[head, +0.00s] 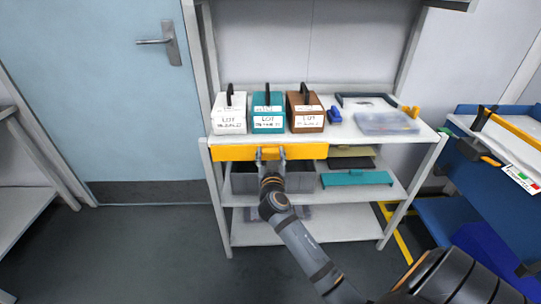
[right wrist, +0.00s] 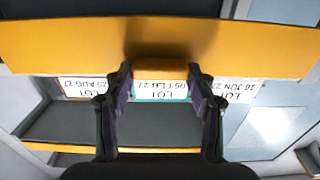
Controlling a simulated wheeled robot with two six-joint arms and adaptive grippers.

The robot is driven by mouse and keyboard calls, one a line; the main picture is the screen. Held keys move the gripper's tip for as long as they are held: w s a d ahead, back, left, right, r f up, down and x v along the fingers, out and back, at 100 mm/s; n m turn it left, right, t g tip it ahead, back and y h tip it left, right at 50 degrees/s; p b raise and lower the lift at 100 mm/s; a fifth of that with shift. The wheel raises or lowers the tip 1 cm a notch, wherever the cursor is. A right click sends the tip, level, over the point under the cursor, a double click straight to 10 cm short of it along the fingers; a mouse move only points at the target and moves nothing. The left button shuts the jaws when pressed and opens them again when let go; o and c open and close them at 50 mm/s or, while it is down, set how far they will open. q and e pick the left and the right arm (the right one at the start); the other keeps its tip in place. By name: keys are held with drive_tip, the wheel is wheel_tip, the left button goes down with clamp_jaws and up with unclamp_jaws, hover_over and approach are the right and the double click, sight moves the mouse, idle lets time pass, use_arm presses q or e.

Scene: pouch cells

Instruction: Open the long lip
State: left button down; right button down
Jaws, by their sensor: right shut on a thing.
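The long lip is an orange-yellow bar (head: 228,153) along the left and middle part of the top shelf's front edge. In the right wrist view the lip (right wrist: 60,45) spans the upper part of the picture, with a short tab (right wrist: 160,73) at its middle. My right gripper (head: 270,154) reaches it from the front and is shut on that tab, one finger on each side; the fingers also show in the right wrist view (right wrist: 160,88). Whether the lip has tilted is hard to tell. My left gripper is not in view.
White (head: 229,115), teal (head: 267,113) and brown (head: 305,112) lot boxes with black handles stand behind the lip. A clear-lidded tray (head: 386,122) lies to their right. Grey bins (head: 312,180) sit on the shelf below. A blue cart (head: 500,180) stands at the right.

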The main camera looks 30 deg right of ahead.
drive_tip(key=shift+c, duration=2.2)
unclamp_jaws()
drive_tip(key=shift+s+a, duration=0.3)
drive_tip(key=shift+s, duration=0.05)
drive_tip(key=v, duration=1.1)
drive_tip(key=shift+f, duration=0.15)
